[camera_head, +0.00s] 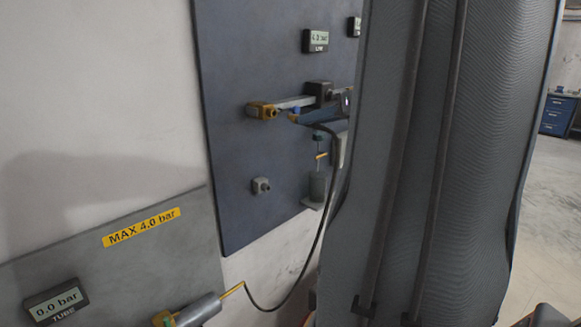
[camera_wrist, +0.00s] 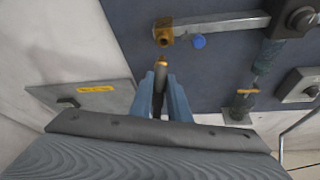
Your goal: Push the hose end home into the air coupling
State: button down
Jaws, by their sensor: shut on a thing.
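My gripper (camera_wrist: 161,90) has its two blue fingers shut on the hose end (camera_wrist: 160,64), whose orange-brown tip sticks out past the fingertips. In the head view my gripper (camera_head: 308,120) is seen from the side, partly hidden behind my arm, with the small orange tip at its front. The brass air coupling (camera_wrist: 163,32) sits at the left end of a grey bar on the blue panel, straight ahead of the tip in the wrist view. A gap shows between them. The coupling (camera_head: 262,111) is left of my gripper in the head view.
A black hose (camera_head: 321,220) hangs from my gripper down to a grey cylinder (camera_head: 200,311). A blue disc (camera_wrist: 198,41) is right of the coupling. A black valve block (camera_head: 320,93) holds the bar. Displays read 4.0 bar (camera_head: 316,40) and 0.0 bar (camera_head: 56,302).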

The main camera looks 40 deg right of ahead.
jog(key=shift+g, duration=0.3)
jog(key=shift+w+a+r, duration=0.1)
jog(key=shift+w, duration=1.05)
jog(key=shift+w+a+r, duration=0.1)
jog(key=shift+w, duration=1.05)
jog(key=shift+w+a, duration=0.1)
jog(key=shift+w, duration=1.45)
jog(key=c, duration=1.6)
grip_release()
jog(key=shift+w, duration=0.1)
jog(key=b+v, duration=0.2)
jog(key=v, duration=0.6)
jog(key=shift+b, duration=0.3)
jog(key=shift+a, duration=0.1)
